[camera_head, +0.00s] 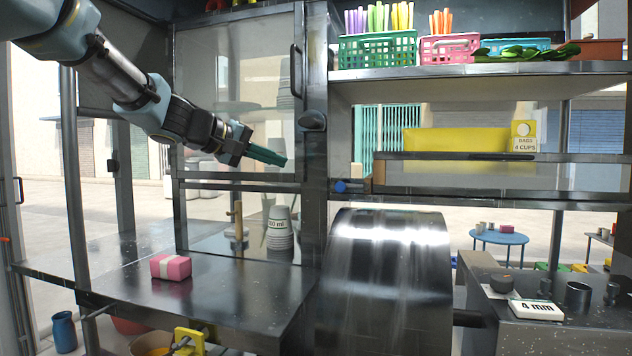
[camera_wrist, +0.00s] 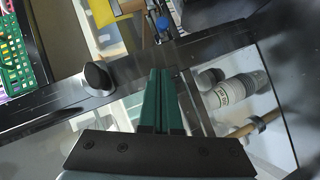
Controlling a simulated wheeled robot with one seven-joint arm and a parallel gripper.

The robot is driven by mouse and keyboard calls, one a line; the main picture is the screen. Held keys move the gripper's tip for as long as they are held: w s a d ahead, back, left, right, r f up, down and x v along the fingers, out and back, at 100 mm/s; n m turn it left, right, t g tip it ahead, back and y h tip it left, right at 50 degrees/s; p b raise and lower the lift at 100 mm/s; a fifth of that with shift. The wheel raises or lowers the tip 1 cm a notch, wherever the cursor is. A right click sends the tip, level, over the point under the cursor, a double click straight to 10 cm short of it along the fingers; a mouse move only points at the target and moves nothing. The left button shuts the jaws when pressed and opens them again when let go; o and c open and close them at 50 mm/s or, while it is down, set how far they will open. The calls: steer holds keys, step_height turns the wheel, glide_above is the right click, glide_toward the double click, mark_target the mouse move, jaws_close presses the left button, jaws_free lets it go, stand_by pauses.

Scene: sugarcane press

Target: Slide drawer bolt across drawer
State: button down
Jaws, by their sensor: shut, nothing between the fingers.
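A small blue knob (camera_head: 341,187), which looks like the drawer bolt's handle, sits at the left end of a dark metal rail, right of the upright post. A wide metal-framed compartment (camera_head: 460,178), probably the drawer, runs right from it under the shelf. I cannot tell how far across the bolt lies. My gripper (camera_head: 284,161) has green fingers, pressed together and empty. It hangs in front of the glass panel, up and left of the blue knob and apart from it. In the wrist view the shut fingers (camera_wrist: 163,75) point toward the dark post.
A black round knob (camera_head: 313,120) juts from the post near my gripper; it also shows in the wrist view (camera_wrist: 97,75). Stacked cups (camera_head: 280,228) stand behind the glass. A pink block (camera_head: 171,267) lies on the metal counter (camera_head: 225,300). A metal drum (camera_head: 385,280) stands below the blue knob.

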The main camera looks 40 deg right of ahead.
steer(key=p, duration=0.4)
glide_toward(324, 180)
steer(key=x, duration=0.2)
steer(key=r+x, duration=0.1)
steer(key=x, duration=0.1)
steer(key=shift+d+f, duration=0.15)
steer(key=shift+d, duration=0.15)
steer(key=shift+s+d+f, duration=1.1)
steer(key=shift+s+d, duration=0.2)
steer(key=shift+d, duration=0.05)
